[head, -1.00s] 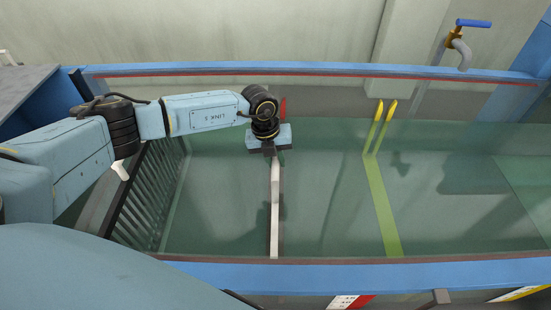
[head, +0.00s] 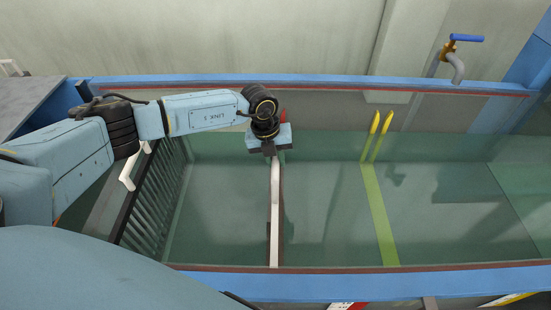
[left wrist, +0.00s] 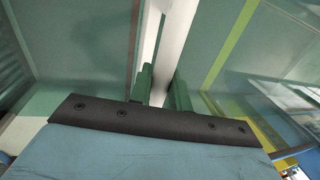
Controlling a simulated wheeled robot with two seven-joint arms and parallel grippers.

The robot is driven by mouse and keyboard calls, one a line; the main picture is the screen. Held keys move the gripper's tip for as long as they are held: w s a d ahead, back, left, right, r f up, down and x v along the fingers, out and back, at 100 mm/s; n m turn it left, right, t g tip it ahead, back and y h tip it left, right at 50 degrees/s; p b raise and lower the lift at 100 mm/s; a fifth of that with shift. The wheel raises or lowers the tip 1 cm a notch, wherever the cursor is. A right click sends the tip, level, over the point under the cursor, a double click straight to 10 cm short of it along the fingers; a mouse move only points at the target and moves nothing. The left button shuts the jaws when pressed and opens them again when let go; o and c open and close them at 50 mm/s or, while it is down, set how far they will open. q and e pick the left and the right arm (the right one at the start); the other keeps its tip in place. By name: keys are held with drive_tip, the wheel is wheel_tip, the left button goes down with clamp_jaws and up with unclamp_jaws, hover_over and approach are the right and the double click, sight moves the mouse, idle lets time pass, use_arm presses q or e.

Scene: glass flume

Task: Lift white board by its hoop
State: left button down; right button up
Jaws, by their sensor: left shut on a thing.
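The white board (head: 275,205) stands edge-on across the glass flume, a narrow pale strip running from my left gripper to the near rim. My left gripper (head: 269,152) is at the far, upper end of this strip. In the left wrist view its green fingers (left wrist: 162,88) are on either side of the white board (left wrist: 177,40), shut on its hoop. The hoop itself is hidden by the gripper. A small red piece (head: 283,115) shows just behind the gripper; I cannot tell what it belongs to. My right gripper is out of view.
The flume has a blue near rim (head: 350,284) and a blue far rim (head: 330,80). A yellow-green strip with two yellow tips (head: 381,122) stands right of the board. A dark slatted grille (head: 155,205) is at the left end. A blue-handled tap (head: 456,55) is behind.

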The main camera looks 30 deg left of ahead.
use_arm(q)
drive_tip(key=shift+w+r+p, duration=0.1)
drive_tip(key=shift+r+p, duration=2.1)
drive_tip(key=shift+r, duration=0.75)
wheel_tip(320, 180, up, 11)
drive_tip(key=p, duration=0.4)
drive_tip(key=shift+p, duration=0.35)
drive_tip(key=shift+r, duration=0.1)
wheel_tip(320, 180, up, 11)
idle(1.6)
idle(0.4)
